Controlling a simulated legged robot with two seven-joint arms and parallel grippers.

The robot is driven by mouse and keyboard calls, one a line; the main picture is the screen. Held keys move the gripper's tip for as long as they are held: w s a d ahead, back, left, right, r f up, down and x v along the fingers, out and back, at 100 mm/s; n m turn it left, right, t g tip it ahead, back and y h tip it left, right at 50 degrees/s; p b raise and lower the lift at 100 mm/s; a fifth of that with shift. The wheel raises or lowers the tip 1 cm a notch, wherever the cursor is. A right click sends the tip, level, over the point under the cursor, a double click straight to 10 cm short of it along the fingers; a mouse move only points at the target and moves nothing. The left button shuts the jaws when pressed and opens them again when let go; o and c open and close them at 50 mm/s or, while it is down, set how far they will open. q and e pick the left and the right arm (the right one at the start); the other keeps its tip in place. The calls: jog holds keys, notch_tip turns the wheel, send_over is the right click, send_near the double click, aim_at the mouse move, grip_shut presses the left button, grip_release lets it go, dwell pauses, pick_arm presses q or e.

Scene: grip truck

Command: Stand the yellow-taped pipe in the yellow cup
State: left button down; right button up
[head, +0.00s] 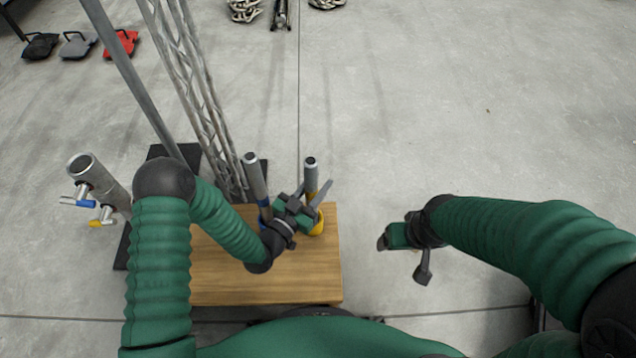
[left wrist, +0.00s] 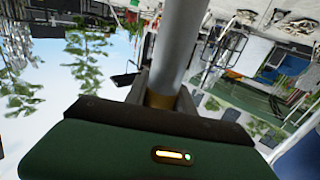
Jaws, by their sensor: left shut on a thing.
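The yellow-taped pipe (head: 311,172) stands about upright at the right side of the wooden table. My left gripper (head: 312,201) is shut around it; in the left wrist view the grey pipe (left wrist: 181,40) passes between the fingers, with its yellow tape (left wrist: 160,98) at the grip. The yellow cup (head: 318,225) is directly below the gripper, near the table's right edge. The gripper hides the pipe's lower end, so I cannot tell whether it is inside the cup or above it. My right gripper (head: 392,238) is away to the right of the table; its finger opening is unclear.
A blue-taped pipe (head: 255,175) stands in a blue cup (head: 263,222) close to the left of my left gripper. A metal truss (head: 190,90) and a valved pipe (head: 82,168) stand to the left. The front of the wooden table (head: 270,285) is bare.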

pick_arm(q)
jog(key=shift+f+b, duration=1)
jog(key=shift+f, duration=0.65)
jog(key=shift+f+b, duration=1.65)
jog(key=shift+f, duration=0.45)
jog(key=c, duration=1)
grip_release()
jog(key=shift+o, duration=0.2)
jog(key=shift+a, duration=0.1)
